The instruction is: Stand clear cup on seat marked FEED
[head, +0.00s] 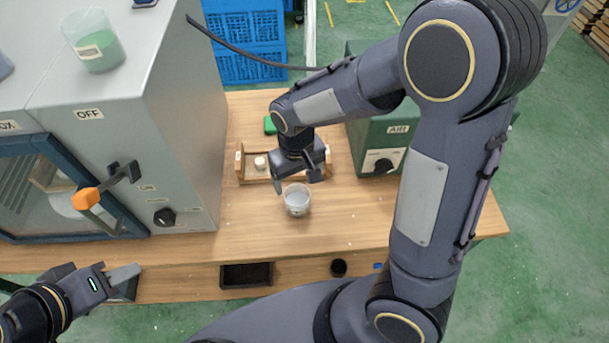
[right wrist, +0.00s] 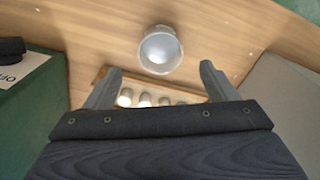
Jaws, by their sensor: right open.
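A clear cup (head: 297,200) stands on the wooden table in front of the small wooden rack. It also shows in the right wrist view (right wrist: 160,50), just past my fingertips and centred between them. My right gripper (head: 298,186) is open and empty, above and close to the cup; it also shows in the right wrist view (right wrist: 161,68), with the cup apart from both fingers. My left gripper (head: 115,278) is at the lower left, in front of the table; its jaw gap is not clear. No seat marked FEED is readable in either view.
A grey cabinet (head: 180,130) with a blue-framed door, orange-tipped handle and OFF label stands left. A green box (head: 375,135) labelled AIR stands right. The wooden rack (head: 250,179) holds several pale round items. A jar with green contents (head: 98,50) stands on the cabinet.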

